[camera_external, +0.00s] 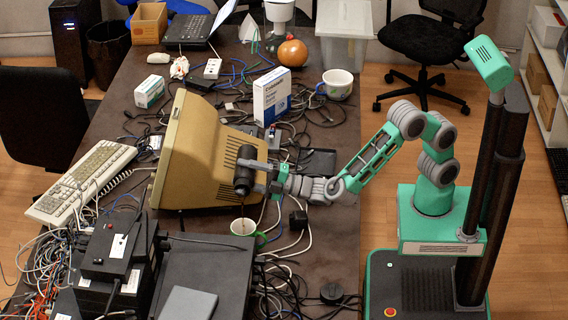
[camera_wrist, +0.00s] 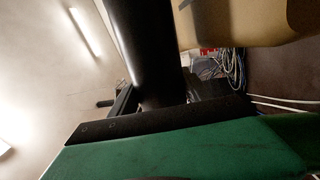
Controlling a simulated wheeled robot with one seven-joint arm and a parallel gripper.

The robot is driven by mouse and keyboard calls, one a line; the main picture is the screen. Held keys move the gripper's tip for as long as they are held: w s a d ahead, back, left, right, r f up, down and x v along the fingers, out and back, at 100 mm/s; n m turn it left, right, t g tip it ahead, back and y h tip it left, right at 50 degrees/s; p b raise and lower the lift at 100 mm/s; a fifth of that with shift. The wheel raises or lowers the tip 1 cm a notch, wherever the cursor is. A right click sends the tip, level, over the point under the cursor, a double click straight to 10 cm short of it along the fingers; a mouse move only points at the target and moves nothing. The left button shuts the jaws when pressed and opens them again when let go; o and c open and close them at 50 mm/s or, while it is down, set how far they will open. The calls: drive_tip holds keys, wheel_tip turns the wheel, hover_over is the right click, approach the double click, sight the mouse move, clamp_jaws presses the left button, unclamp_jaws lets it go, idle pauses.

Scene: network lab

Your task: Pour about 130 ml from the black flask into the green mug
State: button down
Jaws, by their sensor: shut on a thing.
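The black flask (camera_external: 243,172) is held in my gripper (camera_external: 257,178), over the table beside the old beige monitor. Its lower end points down at the mug. A thin dark line, which looks like a stream of liquid, runs from that end toward the mug. The green mug (camera_external: 243,227), pale with a green handle on its right, stands upright below the flask, apart from it. Its contents are too small to make out. In the wrist view the flask (camera_wrist: 146,50) is a dark cylinder between the fingers of my gripper (camera_wrist: 158,104), which is shut on it.
The beige monitor (camera_external: 190,150) stands close on the left. Black boxes (camera_external: 110,255) and a dark flat unit (camera_external: 205,265) lie near the mug. Cables cover much of the table (camera_external: 335,225). A second mug (camera_external: 338,84) and a blue-white box (camera_external: 271,97) stand farther back.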

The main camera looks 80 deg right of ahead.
sight(243, 157)
drive_tip(key=shift+d, duration=0.45)
drive_tip(key=shift+f+n, duration=0.3)
drive_tip(key=shift+n, duration=0.2)
idle(0.9)
drive_tip(key=r+m+h+b, duration=0.1)
drive_tip(key=r+m, duration=0.1)
drive_tip(key=d+r+m+b, duration=0.1)
drive_tip(key=r+m, duration=0.1)
drive_tip(key=m, duration=0.1)
drive_tip(key=shift+d+r+m+h, duration=0.1)
drive_tip(key=shift+r+m+h, duration=0.05)
drive_tip(key=shift+m+h, duration=0.2)
drive_tip(key=shift+w+a+m+b, duration=0.15)
drive_tip(key=shift+a+m+b, duration=0.1)
drive_tip(key=shift+b, duration=0.1)
drive_tip(key=shift+r+m+h+b, duration=0.25)
drive_tip(key=shift+r+m+b, duration=0.05)
drive_tip(key=shift+m+b, duration=0.1)
drive_tip(key=shift+a+r, duration=0.1)
drive_tip(key=shift+r, duration=0.25)
drive_tip(key=shift+m, duration=0.4)
